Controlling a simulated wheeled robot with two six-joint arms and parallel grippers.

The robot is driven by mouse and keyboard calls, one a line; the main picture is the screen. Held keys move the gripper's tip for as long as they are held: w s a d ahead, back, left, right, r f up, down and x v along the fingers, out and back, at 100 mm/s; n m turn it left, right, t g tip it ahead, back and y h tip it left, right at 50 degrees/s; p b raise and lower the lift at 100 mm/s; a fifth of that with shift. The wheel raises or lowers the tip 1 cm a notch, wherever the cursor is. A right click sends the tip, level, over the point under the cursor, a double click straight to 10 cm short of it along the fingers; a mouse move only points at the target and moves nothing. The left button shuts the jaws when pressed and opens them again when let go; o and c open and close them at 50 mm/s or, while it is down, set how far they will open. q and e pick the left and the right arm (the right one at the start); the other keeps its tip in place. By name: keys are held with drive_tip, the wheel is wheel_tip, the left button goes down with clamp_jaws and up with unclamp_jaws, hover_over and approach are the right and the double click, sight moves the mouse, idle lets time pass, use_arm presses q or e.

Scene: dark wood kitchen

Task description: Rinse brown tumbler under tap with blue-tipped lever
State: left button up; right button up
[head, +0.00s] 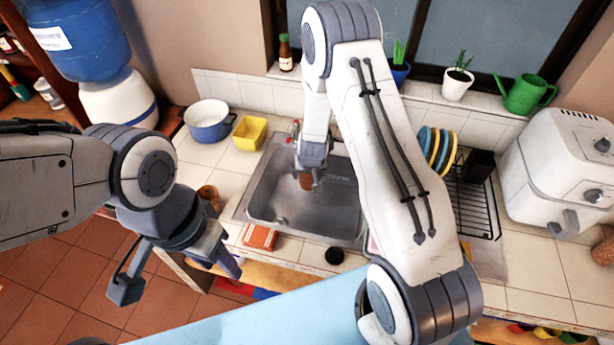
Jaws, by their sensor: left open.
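The brown tumbler (306,182) is over the metal sink basin (270,205), between the fingers of my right gripper (308,176). The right gripper looks shut on it, with its fingers pointing down; the tumbler is partly hidden by them. A small red-tipped part of a tap (296,126) shows just left of my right forearm. I see no blue-tipped lever; my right arm covers much of the area behind the sink. My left gripper (178,278) is open and empty, in front of the counter at the left.
A brown pot-like object (209,196) stands on the counter left of the sink. A blue pot (209,122) and yellow container (250,133) are behind it. An orange box (259,237) and dark round item (334,256) lie at the front edge. A dish rack (470,205) stands right.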

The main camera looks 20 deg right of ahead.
drive_tip(key=shift+s+d, duration=0.15)
drive_tip(key=shift+d, duration=0.2)
drive_tip(key=shift+s+a+f+b, duration=0.1)
drive_tip(key=shift+s+a+b, duration=0.15)
drive_tip(key=shift+s+b, duration=0.25)
drive_tip(key=shift+s+a+b, duration=0.25)
drive_tip(key=shift+s+b, duration=0.1)
drive_tip(key=shift+s, duration=0.25)
drive_tip(key=s, duration=0.1)
drive_tip(key=s+a+b, duration=0.1)
drive_tip(key=s, duration=0.1)
drive_tip(key=s+a, duration=0.1)
drive_tip(key=s, duration=0.1)
drive_tip(key=shift+s+a+b, duration=0.1)
drive_tip(key=shift+a+b, duration=0.05)
drive_tip(key=shift+b, duration=0.2)
idle(0.5)
drive_tip(key=s+a+r+p, duration=0.2)
drive_tip(key=s+r, duration=0.2)
drive_tip(key=shift+s, duration=0.3)
drive_tip(key=shift+r, duration=0.1)
idle(0.5)
